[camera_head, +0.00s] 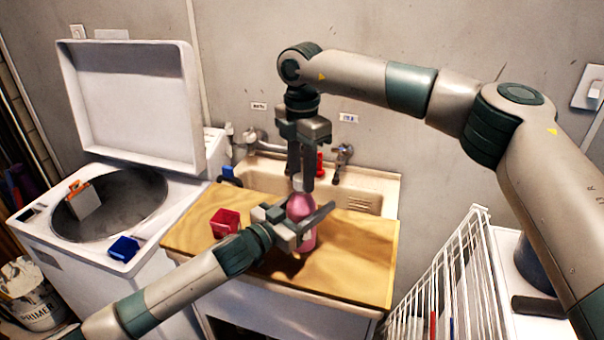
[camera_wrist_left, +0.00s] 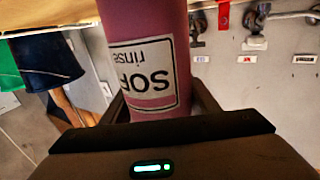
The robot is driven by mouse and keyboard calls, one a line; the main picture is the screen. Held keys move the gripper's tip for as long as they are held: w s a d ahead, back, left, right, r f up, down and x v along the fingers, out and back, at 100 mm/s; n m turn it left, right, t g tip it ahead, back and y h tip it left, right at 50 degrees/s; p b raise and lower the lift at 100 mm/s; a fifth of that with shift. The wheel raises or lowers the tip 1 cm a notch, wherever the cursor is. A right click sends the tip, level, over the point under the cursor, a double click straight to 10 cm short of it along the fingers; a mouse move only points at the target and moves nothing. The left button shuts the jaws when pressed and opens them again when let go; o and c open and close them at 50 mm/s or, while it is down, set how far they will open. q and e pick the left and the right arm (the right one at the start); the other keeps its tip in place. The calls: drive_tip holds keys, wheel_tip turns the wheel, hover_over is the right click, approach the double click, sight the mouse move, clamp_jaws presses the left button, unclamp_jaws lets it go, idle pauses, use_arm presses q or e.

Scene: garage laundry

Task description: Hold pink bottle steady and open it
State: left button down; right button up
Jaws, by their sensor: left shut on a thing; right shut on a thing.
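The pink bottle (camera_head: 302,208) stands upright on the wooden board (camera_head: 350,262) in front of the sink. In the left wrist view the bottle (camera_wrist_left: 150,25) fills the middle, its white label upside down. My left gripper (camera_head: 306,219) is shut around the bottle's body from the front left. My right gripper (camera_head: 301,182) points straight down from above and is shut on the bottle's white cap (camera_head: 297,181) at the top. The cap is partly hidden by the fingers, and I cannot tell whether it has turned.
A red box (camera_head: 225,222) sits on the board left of the bottle. The open washer (camera_head: 110,215) is at left, with a blue item (camera_head: 123,248) on its edge. The sink (camera_head: 345,193) and taps lie behind. A white wire rack (camera_head: 455,285) stands at right.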

drive_tip(key=n, duration=2)
drive_tip(key=shift+r+n, duration=0.1)
drive_tip(key=shift+n, duration=0.2)
drive_tip(key=n, duration=2.1)
drive_tip(key=shift+n, duration=0.4)
drive_tip(key=n, duration=0.5)
drive_tip(key=shift+d, duration=0.1)
